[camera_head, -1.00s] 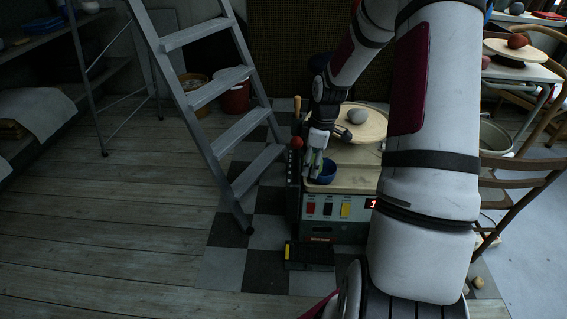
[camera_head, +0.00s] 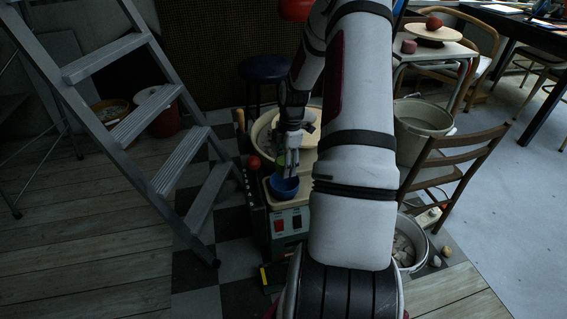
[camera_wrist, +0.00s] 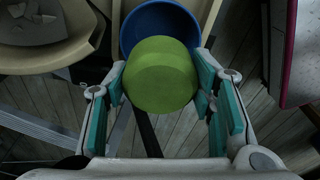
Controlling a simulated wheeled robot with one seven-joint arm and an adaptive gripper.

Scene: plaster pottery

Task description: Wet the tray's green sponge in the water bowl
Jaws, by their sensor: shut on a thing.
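My gripper (camera_wrist: 162,88) is shut on the green sponge (camera_wrist: 160,72), a round piece that sits between its two fingers in the wrist view. The blue water bowl (camera_wrist: 158,14) shows just beyond the sponge, partly covered by it. In the head view my gripper (camera_head: 287,168) points down just above the blue bowl (camera_head: 284,188), and a bit of the green sponge (camera_head: 281,159) shows beside the fingers. I cannot tell whether the sponge touches the bowl or any water in it. The tray is not clearly seen.
The bowl stands on the front ledge of the pottery wheel (camera_head: 290,222), which has a red knob (camera_head: 254,162) at its left. A stepladder (camera_head: 150,130) stands to the left. A wooden chair (camera_head: 450,165) and buckets (camera_head: 420,125) are to the right. Floorboards at lower left are clear.

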